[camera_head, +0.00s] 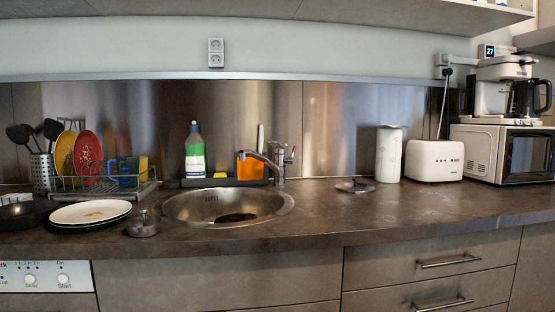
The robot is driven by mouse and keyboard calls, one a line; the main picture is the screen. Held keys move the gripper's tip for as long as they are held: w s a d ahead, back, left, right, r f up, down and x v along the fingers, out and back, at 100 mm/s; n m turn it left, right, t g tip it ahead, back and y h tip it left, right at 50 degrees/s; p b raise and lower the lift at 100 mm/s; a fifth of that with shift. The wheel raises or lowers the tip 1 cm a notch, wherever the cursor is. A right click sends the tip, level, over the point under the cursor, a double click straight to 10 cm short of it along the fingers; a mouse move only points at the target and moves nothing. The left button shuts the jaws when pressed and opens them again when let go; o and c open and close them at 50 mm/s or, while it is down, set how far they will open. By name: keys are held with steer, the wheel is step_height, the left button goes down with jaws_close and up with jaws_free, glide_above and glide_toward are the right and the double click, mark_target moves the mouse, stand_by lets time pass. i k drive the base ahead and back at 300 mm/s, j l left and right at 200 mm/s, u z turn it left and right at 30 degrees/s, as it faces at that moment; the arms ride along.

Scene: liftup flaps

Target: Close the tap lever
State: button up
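The tap (278,164) stands at the back right rim of the round metal sink (275,207). Its spout (258,157) reaches left over the basin. The tap lever (291,153) is at the top right of the tap body and seems to point up and to the right, with a small red and blue marking near it. It is too small to tell its exact angle, and I cannot make out any water stream. My gripper is not in view.
A soap bottle (195,150) and an orange item (248,168) stand behind the sink. A dish rack (100,186) and plates (90,212) are left. A white canister (389,154), toaster (434,160) and microwave (502,153) stand right. The counter right of the sink is mostly clear.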

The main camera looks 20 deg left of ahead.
mark_target(280, 149)
steer(key=u, duration=0.7)
